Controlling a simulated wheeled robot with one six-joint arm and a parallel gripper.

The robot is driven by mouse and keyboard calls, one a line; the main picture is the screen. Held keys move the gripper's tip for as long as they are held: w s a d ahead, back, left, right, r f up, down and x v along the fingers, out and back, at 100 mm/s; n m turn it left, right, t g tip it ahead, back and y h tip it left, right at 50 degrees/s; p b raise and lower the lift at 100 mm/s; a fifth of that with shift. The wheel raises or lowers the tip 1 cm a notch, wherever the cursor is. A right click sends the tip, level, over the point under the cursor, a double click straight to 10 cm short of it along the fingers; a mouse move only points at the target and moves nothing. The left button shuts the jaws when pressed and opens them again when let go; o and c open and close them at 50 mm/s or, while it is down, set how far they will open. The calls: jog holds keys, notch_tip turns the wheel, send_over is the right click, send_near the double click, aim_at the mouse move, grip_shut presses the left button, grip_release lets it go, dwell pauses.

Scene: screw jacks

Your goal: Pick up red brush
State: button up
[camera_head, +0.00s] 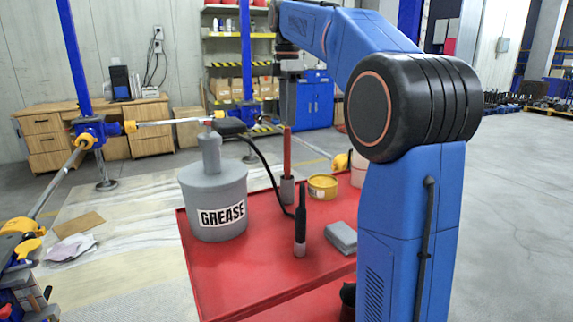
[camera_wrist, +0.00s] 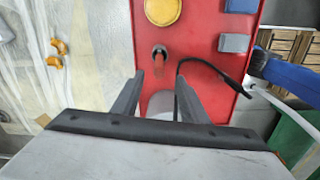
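The red brush (camera_head: 287,152) stands upright, handle up, in a small grey cup (camera_head: 287,190) on the red cart top (camera_head: 240,275). The cup hides its lower end. In the wrist view the cup (camera_wrist: 160,56) is seen from above, beyond my fingertips; the brush there is small, dark and hard to make out. My gripper (camera_wrist: 160,80) is open, its two fingers apart with nothing held between them. The fingers cannot be clearly made out in the head view.
A grey grease bucket (camera_head: 215,205) with pump and black hose stands left of the cup. A dark upright tool (camera_head: 301,222) is in front. A yellow tin (camera_head: 322,186) is right, a grey folded cloth (camera_head: 342,238) nearer. Blue lift posts (camera_head: 74,60) stand behind.

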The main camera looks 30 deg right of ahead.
aim_at(287, 151)
notch_tip(287, 151, down, 12)
jog(key=shift+r, duration=0.1)
dwell(0.5)
grip_shut()
